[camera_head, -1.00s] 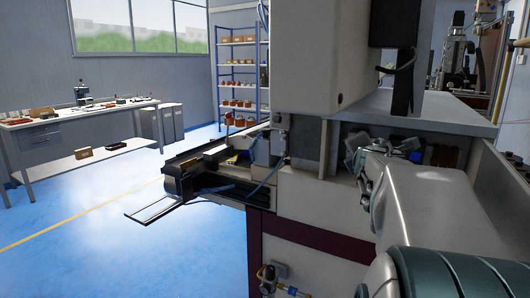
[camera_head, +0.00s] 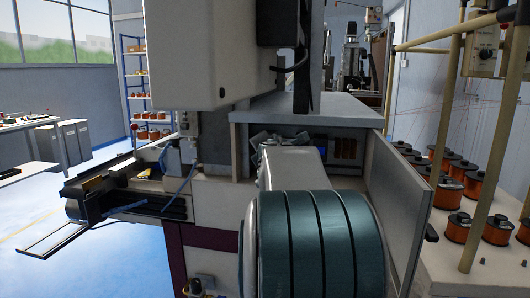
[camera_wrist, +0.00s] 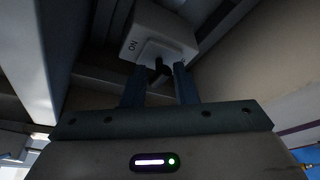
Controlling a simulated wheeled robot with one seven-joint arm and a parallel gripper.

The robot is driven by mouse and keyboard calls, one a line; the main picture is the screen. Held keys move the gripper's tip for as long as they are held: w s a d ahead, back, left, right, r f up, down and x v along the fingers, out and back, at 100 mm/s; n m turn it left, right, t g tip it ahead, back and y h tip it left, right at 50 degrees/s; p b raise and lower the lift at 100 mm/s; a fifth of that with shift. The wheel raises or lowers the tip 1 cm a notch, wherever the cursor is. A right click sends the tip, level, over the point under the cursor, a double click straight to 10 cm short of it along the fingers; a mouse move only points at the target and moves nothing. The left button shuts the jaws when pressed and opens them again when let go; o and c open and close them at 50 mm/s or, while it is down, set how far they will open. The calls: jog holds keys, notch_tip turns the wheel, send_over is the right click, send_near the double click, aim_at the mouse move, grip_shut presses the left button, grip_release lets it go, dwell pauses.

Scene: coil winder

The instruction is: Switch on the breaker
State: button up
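The breaker (camera_wrist: 160,35) is a white box with an "ON" label in the upper middle of the wrist view. A short dark lever (camera_wrist: 160,72) sticks out of its face toward my gripper. My gripper (camera_wrist: 160,72) is open, its two dark fingers apart with the lever between them. I cannot tell whether either finger touches the lever. In the head view my arm reaches into an open compartment of the machine (camera_head: 220,195). The arm hides most of my gripper there, and I cannot make out the breaker.
An open panel door (camera_head: 400,210) stands right of my arm. A grey shelf (camera_head: 300,108) lies above the compartment. Copper spools (camera_head: 460,228) and upright poles stand at the right. In the wrist view, a pale beam (camera_wrist: 25,70) runs along the left.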

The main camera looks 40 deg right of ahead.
jog(key=c, duration=0.4)
jog(key=shift+o, duration=0.2)
jog(key=shift+r+p, duration=0.2)
jog(key=shift+p, duration=0.45)
jog(key=p, duration=0.3)
jog(key=shift+r+g, duration=0.25)
jog(key=shift+g, duration=0.15)
jog(key=p, duration=0.3)
jog(key=shift+y, duration=0.3)
jog(key=shift+f, duration=0.15)
